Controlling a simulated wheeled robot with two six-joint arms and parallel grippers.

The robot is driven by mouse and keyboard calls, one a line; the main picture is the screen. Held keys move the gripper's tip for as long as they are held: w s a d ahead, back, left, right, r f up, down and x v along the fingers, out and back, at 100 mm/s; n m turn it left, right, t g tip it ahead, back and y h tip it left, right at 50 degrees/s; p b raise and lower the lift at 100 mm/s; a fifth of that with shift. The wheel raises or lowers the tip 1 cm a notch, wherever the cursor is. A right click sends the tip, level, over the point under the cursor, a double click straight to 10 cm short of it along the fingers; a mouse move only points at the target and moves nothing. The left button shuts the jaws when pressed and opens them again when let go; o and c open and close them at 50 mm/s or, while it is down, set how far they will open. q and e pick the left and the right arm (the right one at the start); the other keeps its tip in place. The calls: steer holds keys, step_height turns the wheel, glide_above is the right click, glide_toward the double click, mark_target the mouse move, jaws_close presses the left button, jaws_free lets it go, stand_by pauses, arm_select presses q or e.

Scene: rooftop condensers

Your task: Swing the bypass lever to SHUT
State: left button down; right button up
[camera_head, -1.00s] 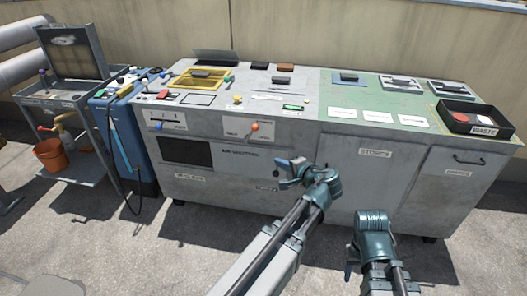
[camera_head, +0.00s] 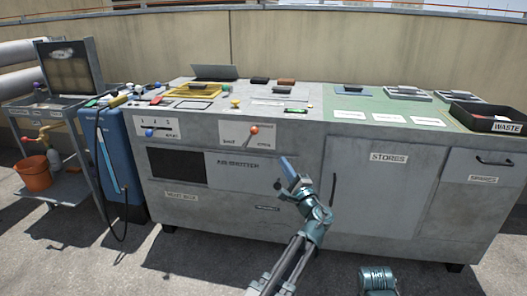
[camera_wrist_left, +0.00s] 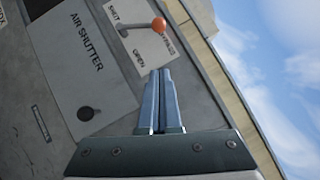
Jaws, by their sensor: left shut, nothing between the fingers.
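The bypass lever (camera_head: 254,129) has an orange knob and sits on a white plate (camera_head: 230,133) on the cabinet's front. The plate reads SHUT at left and OPEN at right in the head view. The lever leans up and slightly right from its pivot. In the wrist view the knob (camera_wrist_left: 158,24) lies just beyond the fingertips, apart from them. My left gripper (camera_head: 286,162) is shut and empty, below and right of the plate, fingers pointing up; it also shows in the left wrist view (camera_wrist_left: 160,72). Only a teal part of my right arm shows at the bottom.
The AIR SHUTTER panel (camera_head: 230,172) lies below the plate. The STORES door (camera_head: 375,180) is at right. A blue cabinet (camera_head: 122,160) and a cart (camera_head: 62,199) with an orange bucket (camera_head: 33,174) stand left.

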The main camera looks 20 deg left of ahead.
mark_target(250, 137)
arm_select(q)
steer(key=shift+w+f, duration=0.15)
stand_by(0.3)
steer(key=shift+s+a+r+p+x, duration=0.3)
steer(key=shift+p+x, duration=0.4)
steer(key=shift+x, duration=1.45)
steer(key=shift+s+a+r+p+x, duration=0.2)
steer(key=shift+s+p+x, duration=0.35)
steer(key=shift+x, duration=1.55)
steer(key=shift+s+a+r+p+x, duration=0.25)
steer(key=shift+p+x, duration=0.6)
steer(key=shift+x, duration=1.3)
steer(key=shift+f, duration=0.1)
